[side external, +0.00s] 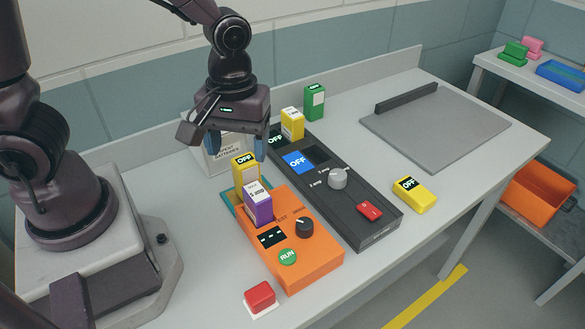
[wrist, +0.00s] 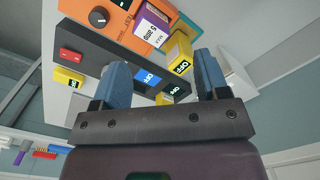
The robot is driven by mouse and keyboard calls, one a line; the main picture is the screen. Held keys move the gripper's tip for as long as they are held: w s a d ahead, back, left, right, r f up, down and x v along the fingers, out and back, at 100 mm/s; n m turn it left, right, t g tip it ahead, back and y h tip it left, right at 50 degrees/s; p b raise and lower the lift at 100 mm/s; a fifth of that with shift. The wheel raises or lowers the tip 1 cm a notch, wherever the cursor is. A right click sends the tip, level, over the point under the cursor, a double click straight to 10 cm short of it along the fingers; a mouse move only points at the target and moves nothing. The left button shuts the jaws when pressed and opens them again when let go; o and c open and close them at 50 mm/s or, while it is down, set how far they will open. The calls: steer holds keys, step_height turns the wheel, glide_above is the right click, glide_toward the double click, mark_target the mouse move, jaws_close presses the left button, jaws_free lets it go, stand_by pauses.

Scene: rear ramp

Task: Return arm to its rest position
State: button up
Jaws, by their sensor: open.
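My gripper (side external: 237,146) hangs above the bench, over the back end of the orange tester (side external: 318,268). Its two blue fingers are apart with nothing between them; they also show in the wrist view (wrist: 160,75). Below it, a purple-and-white block (side external: 258,203) stands upright at the tester's back. A yellow block marked OFF (side external: 245,163) stands just behind it, close below the fingers in the side view. I cannot tell exactly how either block is seated. The wrist view also shows the tester (wrist: 120,14) and the purple block (wrist: 153,24).
A dark grey unit (side external: 335,205) with a blue OFF panel lies beside the tester. Yellow (side external: 293,126) and green (side external: 314,103) blocks stand behind. A white box (side external: 213,160) is partly hidden by my gripper. A yellow block (side external: 414,196), red button (side external: 260,297) and grey plate (side external: 440,125) lie around.

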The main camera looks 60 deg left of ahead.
steer(key=s+a+r+m+t, duration=0.2)
steer(key=s+r+m+t, duration=0.1)
steer(key=r, duration=0.4)
steer(key=s+a+r+m+t, duration=0.2)
steer(key=s+r+m+t, duration=0.1)
steer(key=r+m, duration=0.3)
step_height(320, 180, up, 2)
steer(key=shift+a, duration=0.1)
jaws_close()
stand_by(1.0)
